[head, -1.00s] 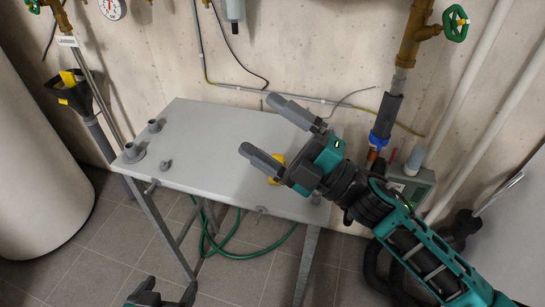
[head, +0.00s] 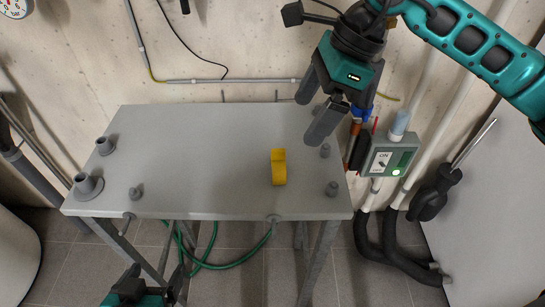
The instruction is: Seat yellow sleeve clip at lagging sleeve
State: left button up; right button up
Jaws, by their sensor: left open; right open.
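The yellow sleeve clip (head: 279,168) lies on the grey table (head: 200,150), right of its middle. My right gripper (head: 311,112) hangs over the table's right part, behind and right of the clip. It is open and empty, fingers pointing down-left, apart from the clip. My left gripper (head: 155,275) is open at the bottom edge, in front of the table and partly cut off. I cannot pick out the lagging sleeve for certain; my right gripper and arm cover part of the pipe with the blue fitting (head: 362,113) behind them.
A grey-green switch box (head: 391,157) and black hoses (head: 375,245) are right of the table. A green hose (head: 230,262) hangs below. The table's middle is clear.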

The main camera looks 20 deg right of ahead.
aim_at(284, 149)
jog(key=x, duration=0.6)
jog(key=shift+s+a+b, duration=0.1)
jog(key=shift+b, duration=0.25)
jog(key=shift+a+b+x, duration=0.15)
jog(key=shift+b+x, duration=0.05)
jog(key=shift+x, duration=1.4)
jog(key=shift+a+b+x, duration=0.15)
jog(key=shift+x, duration=1.45)
jog(key=shift+r, duration=0.1)
jog(key=c, duration=1)
jog(key=shift+r, duration=0.1)
